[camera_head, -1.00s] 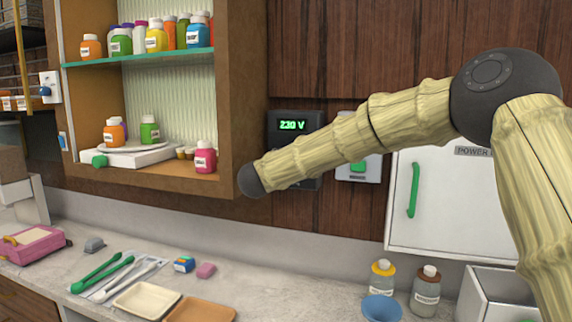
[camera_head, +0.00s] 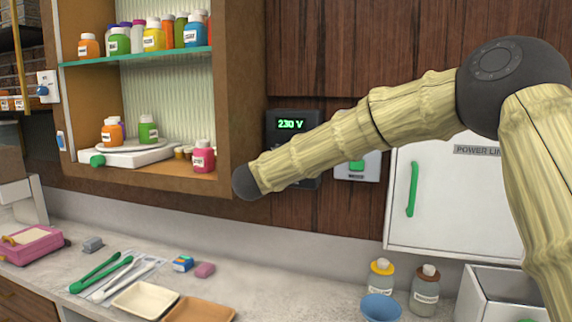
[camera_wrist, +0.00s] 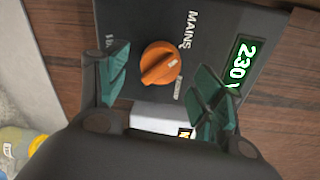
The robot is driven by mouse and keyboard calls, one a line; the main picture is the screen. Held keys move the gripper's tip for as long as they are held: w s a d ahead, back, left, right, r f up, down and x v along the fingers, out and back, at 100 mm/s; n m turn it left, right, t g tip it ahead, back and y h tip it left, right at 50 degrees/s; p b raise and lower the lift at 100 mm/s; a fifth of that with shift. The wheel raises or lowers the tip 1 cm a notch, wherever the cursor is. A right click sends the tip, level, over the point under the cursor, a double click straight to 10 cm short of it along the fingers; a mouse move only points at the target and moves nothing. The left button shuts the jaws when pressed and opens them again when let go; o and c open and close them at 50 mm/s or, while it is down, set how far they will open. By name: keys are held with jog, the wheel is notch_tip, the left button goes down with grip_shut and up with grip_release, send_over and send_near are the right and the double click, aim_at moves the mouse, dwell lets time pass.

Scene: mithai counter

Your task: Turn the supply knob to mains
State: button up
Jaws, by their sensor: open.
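The supply knob (camera_wrist: 160,63) is a round orange dial with a raised ridge, on a dark panel (camera_wrist: 215,28) in the wrist view. A pale mark sits at the ridge's right end; I cannot tell exactly which label it points at. "MAINS" is printed above and right of the knob. Another label at upper left is partly hidden by a finger. My gripper (camera_wrist: 161,68) is open, its green fingers on either side of the knob, with no clear contact. In the head view the panel (camera_head: 284,113) shows "230 V"; my arm hides the knob and gripper there.
A wooden shelf unit (camera_head: 240,90) with bottles stands left of the panel. A green-switch plate (camera_head: 357,172) and a white power box (camera_head: 450,205) are to the right. Below, the counter (camera_head: 235,270) holds tongs, trays and bottles.

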jog(key=v, duration=0.9)
jog(key=shift+s, duration=0.3)
jog(key=shift+a, duration=0.15)
